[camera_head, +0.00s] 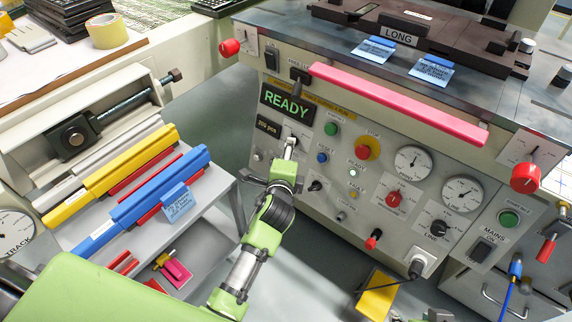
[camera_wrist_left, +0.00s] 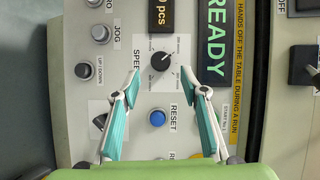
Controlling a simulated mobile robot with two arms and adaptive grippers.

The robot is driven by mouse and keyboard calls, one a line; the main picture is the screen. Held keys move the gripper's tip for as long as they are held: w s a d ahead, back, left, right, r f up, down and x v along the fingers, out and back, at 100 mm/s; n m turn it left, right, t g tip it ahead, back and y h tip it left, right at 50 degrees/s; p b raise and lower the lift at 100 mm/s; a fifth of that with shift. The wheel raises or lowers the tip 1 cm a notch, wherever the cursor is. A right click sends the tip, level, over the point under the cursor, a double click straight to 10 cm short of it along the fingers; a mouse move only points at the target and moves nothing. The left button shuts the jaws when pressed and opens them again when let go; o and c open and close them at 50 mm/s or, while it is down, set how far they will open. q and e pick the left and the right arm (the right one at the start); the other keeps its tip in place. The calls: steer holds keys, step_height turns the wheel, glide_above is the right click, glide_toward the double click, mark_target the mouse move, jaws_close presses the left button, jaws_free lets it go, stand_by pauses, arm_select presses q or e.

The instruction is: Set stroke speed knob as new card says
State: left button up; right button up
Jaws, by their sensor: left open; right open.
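The stroke speed knob (camera_wrist_left: 162,62) is a black dial with a white mark, pointing up and to the right in the left wrist view; part of its SPEED lettering is covered. My left gripper (camera_wrist_left: 163,88) is open, its two teal fingers spread with the knob ahead between them. In the head view my left gripper (camera_head: 290,147) is in front of the panel and hides the knob. I cannot tell whether a finger touches it. Blue cards show on the blue bar (camera_head: 178,203) and on the machine top (camera_head: 372,49); their writing is too small to read. My right gripper (camera_head: 437,315) barely shows at the bottom edge.
Beside the knob are the READY display (camera_head: 286,104), the blue RESET button (camera_head: 322,157) and a green button (camera_head: 331,129). A long pink bar (camera_head: 395,100) juts out above the panel. A rack with yellow and blue bars (camera_head: 130,168) stands left.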

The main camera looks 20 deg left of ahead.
arm_select(q)
steer(key=v, duration=0.7)
